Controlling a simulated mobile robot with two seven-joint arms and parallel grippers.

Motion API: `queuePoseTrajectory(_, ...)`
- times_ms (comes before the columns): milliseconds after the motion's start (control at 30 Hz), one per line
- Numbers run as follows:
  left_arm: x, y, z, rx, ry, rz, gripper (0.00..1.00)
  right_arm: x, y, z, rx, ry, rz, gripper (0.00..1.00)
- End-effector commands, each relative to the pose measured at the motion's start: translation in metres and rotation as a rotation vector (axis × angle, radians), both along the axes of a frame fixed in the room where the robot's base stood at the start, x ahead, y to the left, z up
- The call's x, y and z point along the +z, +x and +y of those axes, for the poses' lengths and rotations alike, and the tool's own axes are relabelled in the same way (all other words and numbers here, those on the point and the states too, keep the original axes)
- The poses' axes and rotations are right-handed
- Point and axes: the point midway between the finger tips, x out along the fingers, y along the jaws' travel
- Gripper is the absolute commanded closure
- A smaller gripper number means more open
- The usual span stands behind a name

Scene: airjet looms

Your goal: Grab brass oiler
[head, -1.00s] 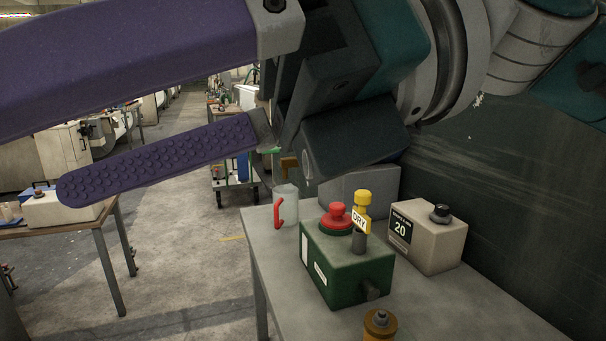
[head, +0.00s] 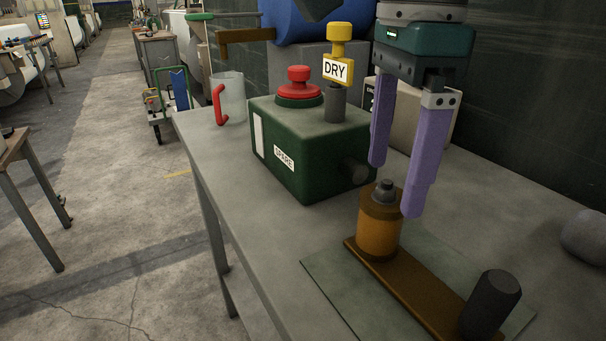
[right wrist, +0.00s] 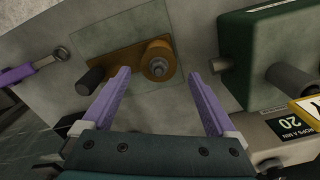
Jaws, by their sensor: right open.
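The brass oiler appears to be the orange-brown cylinder (head: 379,232) with a dark cap, standing upright at one end of a flat brown bar on the bench. In the right wrist view it is seen from above (right wrist: 158,62). My right gripper (head: 395,190) points down, open and empty, its purple fingers close above and just right of the cylinder in the head view. In the right wrist view the cylinder shows between and beyond the fingertips (right wrist: 159,73). No contact is clear. My left gripper is not in the head view.
A green box (head: 300,150) with a red button and yellow DRY-tagged piece stands behind. A dark upright knob (head: 491,302) is at the bar's other end. A clear mug (head: 231,98) stands at the bench's back left.

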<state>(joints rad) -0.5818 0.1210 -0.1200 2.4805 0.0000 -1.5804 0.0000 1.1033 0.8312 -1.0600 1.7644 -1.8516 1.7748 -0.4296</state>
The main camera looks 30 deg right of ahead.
Motion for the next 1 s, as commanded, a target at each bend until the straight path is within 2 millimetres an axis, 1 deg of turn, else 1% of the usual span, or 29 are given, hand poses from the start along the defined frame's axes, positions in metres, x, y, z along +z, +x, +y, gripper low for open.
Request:
queuePoseTrajectory(33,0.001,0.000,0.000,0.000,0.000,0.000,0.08,-0.009,-0.002,0.000,0.000,0.000,0.005,0.07)
queuePoseTrajectory(100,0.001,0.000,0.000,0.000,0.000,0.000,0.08,-0.021,-0.003,0.001,0.000,0.000,0.005,0.07)
queuePoseTrajectory(200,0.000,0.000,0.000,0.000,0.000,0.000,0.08,-0.035,-0.003,0.001,0.001,0.001,0.003,0.07)
queuePoseTrajectory(300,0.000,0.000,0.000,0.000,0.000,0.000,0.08,-0.041,-0.003,0.001,0.001,0.001,0.002,0.07)
queuePoseTrajectory(500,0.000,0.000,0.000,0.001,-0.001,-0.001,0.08,-0.041,-0.002,0.001,0.001,0.002,0.000,0.07)
queuePoseTrajectory(567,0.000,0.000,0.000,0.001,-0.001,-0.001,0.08,-0.041,-0.002,0.001,0.001,0.002,0.000,0.13)
queuePoseTrajectory(1000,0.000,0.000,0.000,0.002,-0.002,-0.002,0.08,-0.041,-0.002,0.001,0.001,0.002,0.000,0.62)
